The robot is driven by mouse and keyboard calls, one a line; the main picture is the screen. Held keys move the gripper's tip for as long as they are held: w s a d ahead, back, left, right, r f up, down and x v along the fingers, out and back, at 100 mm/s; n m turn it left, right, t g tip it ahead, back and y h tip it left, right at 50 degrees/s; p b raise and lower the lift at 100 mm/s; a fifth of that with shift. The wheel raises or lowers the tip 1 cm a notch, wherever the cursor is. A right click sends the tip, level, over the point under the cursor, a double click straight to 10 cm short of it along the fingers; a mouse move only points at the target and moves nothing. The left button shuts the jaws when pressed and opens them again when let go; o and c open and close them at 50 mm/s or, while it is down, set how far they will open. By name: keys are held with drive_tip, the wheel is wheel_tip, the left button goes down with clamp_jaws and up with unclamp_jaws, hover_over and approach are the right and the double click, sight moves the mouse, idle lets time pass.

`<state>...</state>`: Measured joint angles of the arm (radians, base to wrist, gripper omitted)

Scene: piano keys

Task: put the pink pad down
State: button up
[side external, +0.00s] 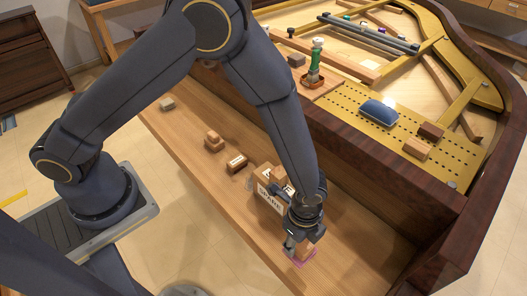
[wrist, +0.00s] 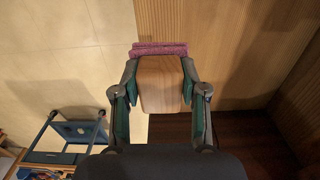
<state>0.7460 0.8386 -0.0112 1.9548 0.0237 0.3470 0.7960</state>
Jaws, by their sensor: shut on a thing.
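The pink pad (wrist: 160,48) is a flat pink layer at the far end of a wooden block (wrist: 160,84). My gripper (wrist: 158,82) is shut on this block, one finger on each side, with the pink layer beyond the fingertips. In the side external view my gripper (side external: 298,243) points down over the front part of the long wooden shelf (side external: 215,165). The pink pad (side external: 301,262) shows under the block there, low over the shelf. I cannot tell whether it touches the wood.
A cardboard box (side external: 266,192) of parts stands close behind my gripper. A dark labelled block (side external: 237,162) and small wooden blocks (side external: 213,141) lie farther along the shelf. The dark piano case wall (side external: 385,150) rises at right. The shelf right of my gripper is clear.

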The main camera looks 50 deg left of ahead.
sight(312, 253)
drive_tip(key=w+f, duration=0.1)
drive_tip(key=f, duration=0.1)
drive_tip(key=w+d+f, duration=0.2)
drive_tip(key=f, duration=0.1)
drive_tip(key=shift+w+d+f, duration=0.25)
drive_tip(key=shift+w+f, duration=0.1)
drive_tip(key=shift+w, duration=0.05)
drive_tip(key=shift+f, duration=1.55)
drive_tip(key=shift+f, duration=0.15)
drive_tip(key=o, duration=1.1)
drive_tip(key=shift+o, duration=0.2)
